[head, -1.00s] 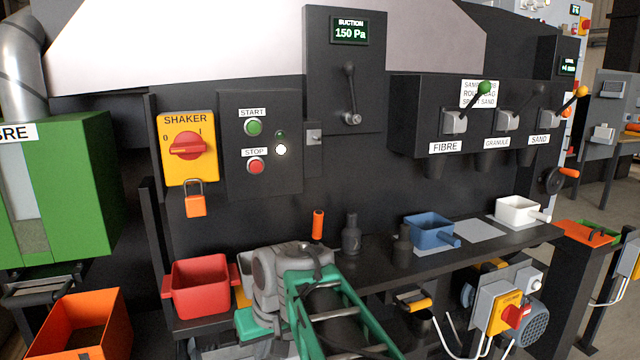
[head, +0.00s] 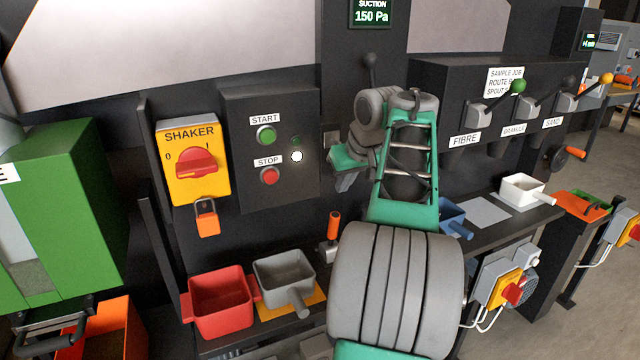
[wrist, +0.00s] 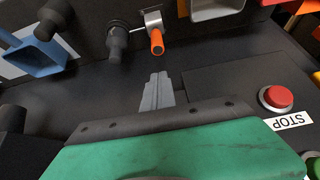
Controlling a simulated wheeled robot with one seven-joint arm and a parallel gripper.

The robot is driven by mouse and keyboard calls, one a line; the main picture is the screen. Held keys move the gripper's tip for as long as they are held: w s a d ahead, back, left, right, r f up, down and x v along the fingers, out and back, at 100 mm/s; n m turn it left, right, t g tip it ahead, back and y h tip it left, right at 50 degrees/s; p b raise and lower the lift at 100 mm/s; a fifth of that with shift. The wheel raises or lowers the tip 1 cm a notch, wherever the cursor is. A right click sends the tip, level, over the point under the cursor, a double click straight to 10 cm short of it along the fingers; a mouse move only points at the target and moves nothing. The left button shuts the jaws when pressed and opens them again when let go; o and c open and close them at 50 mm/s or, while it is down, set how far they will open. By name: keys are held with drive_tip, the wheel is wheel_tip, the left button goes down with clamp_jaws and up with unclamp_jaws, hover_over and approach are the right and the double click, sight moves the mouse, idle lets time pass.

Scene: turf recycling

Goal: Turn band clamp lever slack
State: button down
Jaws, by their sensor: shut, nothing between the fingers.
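An orange-handled lever (head: 333,228) stands roughly upright from a small grey metal bracket (head: 327,251) at the back of the shelf. I take it to be the clamp lever; no band can be made out. In the wrist view the orange handle (wrist: 156,42) points toward the camera, beyond the fingertips. My gripper (head: 345,182) is in front of the panel, above the lever and slightly right of it. In the wrist view its grey fingers (wrist: 157,92) are shut, empty and apart from the handle.
Red (head: 221,301) and grey (head: 284,280) scoops sit left of the lever on the shelf. A dark knobbed post (wrist: 117,43) stands beside it. The start/stop panel (head: 270,155) is close to my gripper's left. Blue (head: 452,217) and white (head: 523,190) scoops are farther right.

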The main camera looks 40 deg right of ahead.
drive_tip(key=b+x, duration=0.1)
drive_tip(key=x, duration=0.8)
drive_tip(key=shift+w+a+f, duration=0.1)
drive_tip(key=shift+w+f, duration=0.15)
drive_tip(key=shift+f, duration=0.1)
drive_tip(key=shift+f+b, duration=0.1)
drive_tip(key=shift+b, duration=0.2)
